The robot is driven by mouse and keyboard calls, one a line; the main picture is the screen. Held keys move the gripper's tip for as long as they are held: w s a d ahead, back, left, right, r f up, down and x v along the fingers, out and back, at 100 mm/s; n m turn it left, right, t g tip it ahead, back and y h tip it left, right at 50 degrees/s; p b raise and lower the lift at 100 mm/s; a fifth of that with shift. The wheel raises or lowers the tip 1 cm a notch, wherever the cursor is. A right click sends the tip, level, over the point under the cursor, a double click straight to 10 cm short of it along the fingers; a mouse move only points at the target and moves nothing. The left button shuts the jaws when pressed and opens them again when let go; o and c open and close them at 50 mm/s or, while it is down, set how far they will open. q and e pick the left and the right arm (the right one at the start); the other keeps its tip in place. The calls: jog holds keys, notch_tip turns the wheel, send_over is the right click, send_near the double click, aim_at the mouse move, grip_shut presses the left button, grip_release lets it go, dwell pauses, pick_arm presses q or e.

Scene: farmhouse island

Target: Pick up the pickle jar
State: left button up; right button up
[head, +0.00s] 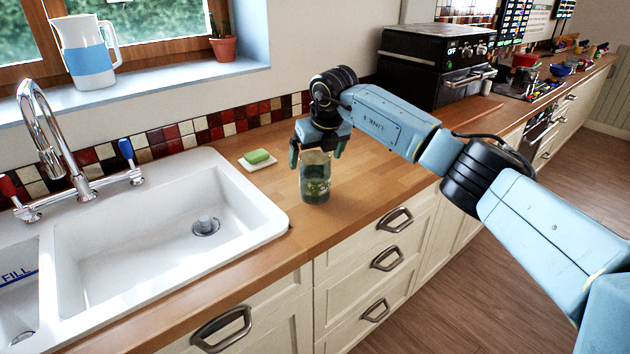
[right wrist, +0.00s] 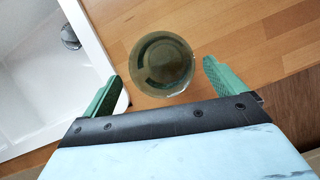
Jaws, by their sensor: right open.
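The pickle jar (head: 315,180), a glass jar with dark green contents, stands upright on the wooden counter right of the sink. My right gripper (head: 317,155) is above and at the top of the jar, pointing down, with its fingers apart. In the right wrist view the jar (right wrist: 162,64) shows from above as a round shape between and a little beyond the two green fingertips of the gripper (right wrist: 157,83). Gaps show between the jar and both fingers. I cannot tell how far the fingertips reach below the jar's top. My left gripper is not in view.
A white sink (head: 150,290) with a chrome faucet (head: 45,130) lies left of the jar. A green soap on a white dish (head: 257,158) is behind it to the left. A black oven (head: 435,65) stands further right. The counter's front edge is close to the jar.

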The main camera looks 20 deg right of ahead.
jog(key=shift+s+x, duration=0.2)
jog(key=shift+x, duration=2.5)
jog(key=shift+d+f, duration=0.1)
jog(key=shift+d, duration=0.05)
jog(key=shift+c, duration=0.5)
jog(key=c, duration=1.1)
notch_tip(320, 180, up, 10)
jog(key=shift+r, duration=0.1)
jog(key=shift+c, duration=0.2)
